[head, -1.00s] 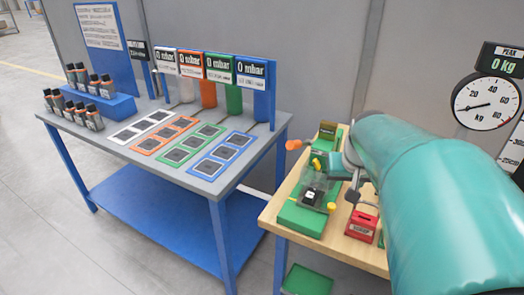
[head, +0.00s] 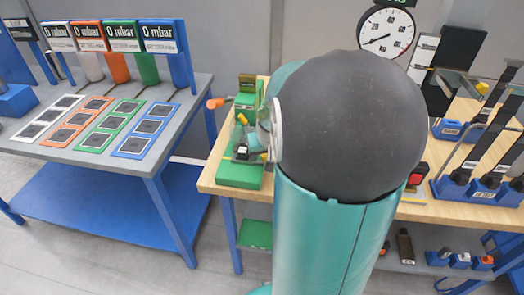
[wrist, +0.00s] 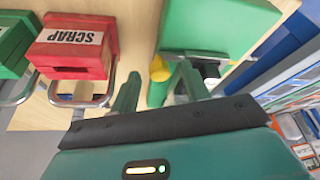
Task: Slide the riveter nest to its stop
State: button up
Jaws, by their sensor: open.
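The green riveter (head: 240,175) stands on the wooden bench, with an orange-tipped lever at its upper left. Its nest (head: 241,152), a small dark block with a white top, sits on the green base. In the wrist view the nest (wrist: 208,70) is partly hidden behind my right-hand finger. A yellow knob (wrist: 158,69) shows beside the green body, between my fingertips. My gripper (wrist: 160,75) is open, its two green fingers apart on either side of the knob. I cannot tell whether either finger touches it. In the head view my arm hides most of the gripper.
A red SCRAP box (wrist: 73,45) and a green box (wrist: 12,42) stand left of my fingers in the wrist view. A grey table with coloured pads (head: 60,160) is at left. Blue stands with black straps (head: 480,185) are on the bench at right.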

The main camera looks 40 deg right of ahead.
grip_shut()
jog(key=shift+w+d, duration=0.75)
jog(key=shift+d, duration=0.2)
jog(key=shift+r, duration=0.1)
grip_release()
jog(key=shift+w+d, duration=0.1)
jog(key=shift+d, duration=0.05)
jog(key=v, duration=1.4)
